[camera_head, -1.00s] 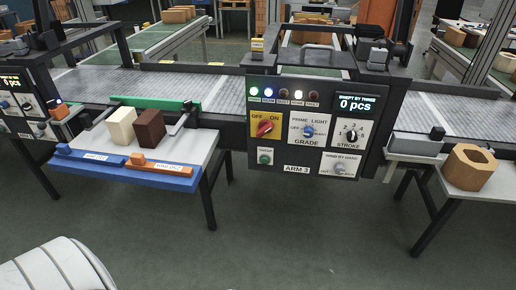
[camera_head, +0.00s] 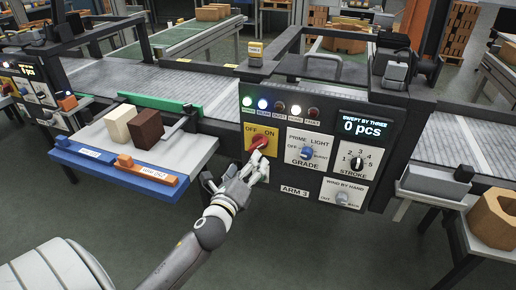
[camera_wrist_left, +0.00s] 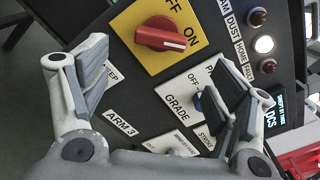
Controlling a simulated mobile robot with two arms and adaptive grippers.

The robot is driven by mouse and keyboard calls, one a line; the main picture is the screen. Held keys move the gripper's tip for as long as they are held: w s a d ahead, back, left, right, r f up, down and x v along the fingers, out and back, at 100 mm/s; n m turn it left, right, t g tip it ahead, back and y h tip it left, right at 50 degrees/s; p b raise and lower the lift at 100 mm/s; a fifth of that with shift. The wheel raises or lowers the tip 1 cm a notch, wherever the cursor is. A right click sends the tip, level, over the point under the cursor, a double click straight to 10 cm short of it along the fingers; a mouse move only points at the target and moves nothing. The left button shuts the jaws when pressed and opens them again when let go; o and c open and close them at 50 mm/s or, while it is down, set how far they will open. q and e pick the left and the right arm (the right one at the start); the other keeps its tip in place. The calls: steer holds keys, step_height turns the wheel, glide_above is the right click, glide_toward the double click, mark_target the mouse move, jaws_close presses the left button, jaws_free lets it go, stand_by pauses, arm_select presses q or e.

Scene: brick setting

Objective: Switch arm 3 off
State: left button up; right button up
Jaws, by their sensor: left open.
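The ARM 3 panel (camera_head: 294,192) carries a red rotary switch (camera_head: 258,142) on a yellow plate (camera_head: 268,151) marked OFF and ON. In the left wrist view the red switch (camera_wrist_left: 166,34) lies crosswise, its white-marked end towards ON. My left gripper (camera_head: 246,172) is just below and in front of the yellow plate, partly covering the panel's lower left. In the wrist view its two fingers (camera_wrist_left: 163,68) are spread apart and empty, with the switch beyond them, apparently not touched. My right gripper is not in view.
Green, blue and white lamps (camera_head: 262,104) are lit above. Left is a tray table (camera_head: 195,152) with cream and brown blocks (camera_head: 147,125). A conveyor (camera_head: 200,89) runs behind.

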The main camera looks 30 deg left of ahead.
mark_target(258, 149)
arm_select(q)
steer(key=x, duration=0.9)
steer(key=shift+d+p, duration=0.1)
steer(key=shift+p, duration=0.2)
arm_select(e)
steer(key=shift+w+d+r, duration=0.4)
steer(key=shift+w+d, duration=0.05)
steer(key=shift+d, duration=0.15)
arm_select(q)
steer(key=c, duration=1)
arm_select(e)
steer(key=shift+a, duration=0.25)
